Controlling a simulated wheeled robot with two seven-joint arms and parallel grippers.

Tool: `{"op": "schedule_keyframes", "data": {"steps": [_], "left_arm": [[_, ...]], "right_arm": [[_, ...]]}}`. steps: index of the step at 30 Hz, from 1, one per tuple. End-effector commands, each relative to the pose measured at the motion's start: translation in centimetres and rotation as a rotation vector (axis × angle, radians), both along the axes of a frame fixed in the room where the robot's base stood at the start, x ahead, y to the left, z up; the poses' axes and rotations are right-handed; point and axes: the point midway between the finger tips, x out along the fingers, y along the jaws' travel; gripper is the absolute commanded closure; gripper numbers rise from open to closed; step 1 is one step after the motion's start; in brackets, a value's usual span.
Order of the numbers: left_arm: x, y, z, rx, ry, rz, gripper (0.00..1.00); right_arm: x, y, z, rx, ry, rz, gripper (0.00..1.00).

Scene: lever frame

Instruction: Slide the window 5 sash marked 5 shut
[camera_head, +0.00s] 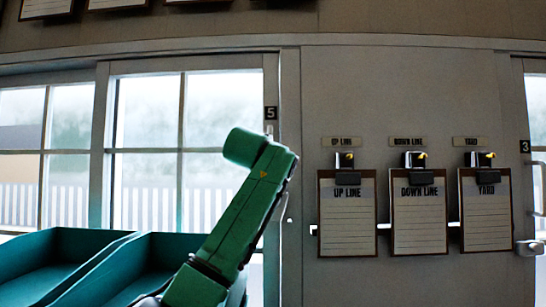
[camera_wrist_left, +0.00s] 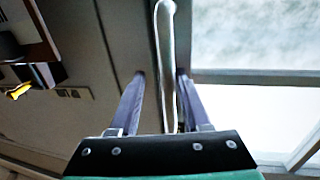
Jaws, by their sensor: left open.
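The window 5 sash (camera_head: 181,150) is a pale framed pane with glazing bars, left of centre in the head view. A dark plate marked 5 (camera_head: 270,113) is at its upper right. My green left arm crosses the sash's right side and hides part of it; the gripper's fingers do not show there. In the left wrist view my left gripper (camera_wrist_left: 160,73) is open, with one finger on each side of a pale upright handle bar (camera_wrist_left: 166,35). I cannot tell whether either finger touches it. In that view the glass (camera_wrist_left: 245,35) is at right. My right gripper is not in view.
Teal trays (camera_head: 60,245) stand in front of the window at lower left. Three clipboards (camera_head: 418,225) hang on the wall (camera_head: 400,90) to the right, below small latches and labels. Another window with a plate marked 3 (camera_head: 525,146) is at the far right.

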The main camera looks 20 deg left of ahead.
Motion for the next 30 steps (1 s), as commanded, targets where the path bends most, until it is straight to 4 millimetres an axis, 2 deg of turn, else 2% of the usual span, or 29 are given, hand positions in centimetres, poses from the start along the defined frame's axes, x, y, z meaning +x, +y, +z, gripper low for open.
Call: {"op": "schedule_keyframes", "data": {"steps": [4, 8, 13, 18, 21, 24, 30], "left_arm": [[-0.2, 0.1, -0.1, 0.000, -0.002, 0.001, 0.53], [-1.7, -0.1, -0.7, 0.000, -0.005, 0.001, 0.53], [-6.3, -0.5, -1.3, 0.001, -0.008, -0.001, 0.53], [-11.2, -0.9, -0.9, 0.001, -0.005, -0.002, 0.53], [-13.1, -1.0, -0.5, 0.002, -0.002, -0.001, 0.53], [-14.1, -1.1, -0.3, 0.002, 0.001, -0.001, 0.53], [-14.4, -1.1, 0.0, 0.002, 0.001, -0.001, 0.53]], "right_arm": [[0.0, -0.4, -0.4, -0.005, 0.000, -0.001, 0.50], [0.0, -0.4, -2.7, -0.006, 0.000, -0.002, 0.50], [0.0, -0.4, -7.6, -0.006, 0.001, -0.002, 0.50], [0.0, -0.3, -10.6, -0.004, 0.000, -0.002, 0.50], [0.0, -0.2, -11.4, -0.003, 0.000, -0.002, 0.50], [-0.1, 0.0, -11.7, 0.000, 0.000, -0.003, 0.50], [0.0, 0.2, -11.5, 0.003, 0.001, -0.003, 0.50]]}}
